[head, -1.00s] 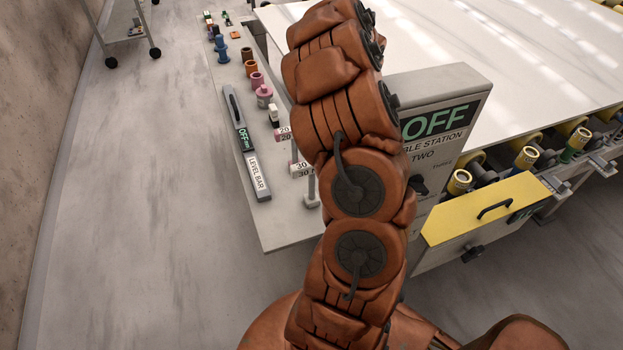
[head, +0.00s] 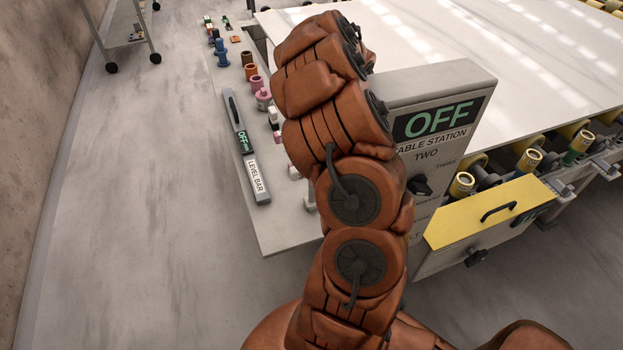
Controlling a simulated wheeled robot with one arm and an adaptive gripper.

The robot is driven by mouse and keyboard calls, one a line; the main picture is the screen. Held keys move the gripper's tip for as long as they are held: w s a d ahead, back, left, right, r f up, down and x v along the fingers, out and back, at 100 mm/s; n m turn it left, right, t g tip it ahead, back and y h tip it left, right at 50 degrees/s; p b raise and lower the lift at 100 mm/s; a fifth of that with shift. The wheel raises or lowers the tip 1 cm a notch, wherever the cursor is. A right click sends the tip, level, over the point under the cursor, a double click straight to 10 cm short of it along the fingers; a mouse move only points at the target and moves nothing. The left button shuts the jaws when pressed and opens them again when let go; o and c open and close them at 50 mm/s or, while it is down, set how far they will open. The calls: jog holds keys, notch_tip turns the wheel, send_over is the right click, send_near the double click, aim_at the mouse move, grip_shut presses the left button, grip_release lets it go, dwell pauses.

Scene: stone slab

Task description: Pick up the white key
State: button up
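My arm covers the middle of the view, and my gripper does not show. A small white piece (head: 273,114) stands on the grey side shelf, just left of my arm; I cannot tell whether it is the white key. A pink spool-like piece (head: 263,99) stands just behind it. Part of the shelf is hidden behind my arm.
The grey side shelf (head: 285,228) holds a level bar (head: 257,178), several coloured cylinders and small pieces at its far end. An OFF station panel (head: 437,125) stands right of my arm beside the white slab (head: 480,60).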

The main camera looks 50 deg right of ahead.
jog(key=shift+f, duration=0.15)
jog(key=shift+c, duration=0.2)
grip_shut()
dwell(0.5)
